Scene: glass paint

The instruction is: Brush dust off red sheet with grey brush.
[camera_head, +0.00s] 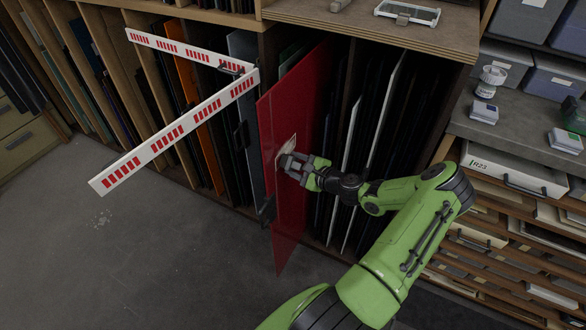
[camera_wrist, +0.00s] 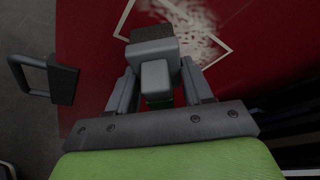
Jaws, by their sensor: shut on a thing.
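The red sheet (camera_head: 287,225) stands upright, pulled partly out of a slotted rack; in the wrist view the red sheet (camera_wrist: 100,45) fills most of the picture. A pale, speckled dust patch (camera_wrist: 195,22) lies on it within a thin cream outline, which also shows small in the head view. My gripper (camera_head: 291,162) is at the sheet's face, beside this patch. In the wrist view my gripper (camera_wrist: 158,88) is shut on the grey brush (camera_wrist: 153,50), whose block end lies over the patch's lower left part. Whether it touches the sheet is hard to tell.
A white barrier arm with red stripes (camera_head: 178,128) juts out left of the sheet. A dark clamp or handle (camera_wrist: 62,84) sits at the sheet's left edge. Other panels stand in the rack to both sides. Drawers and a counter (camera_head: 530,125) are at right. Floor at left is open.

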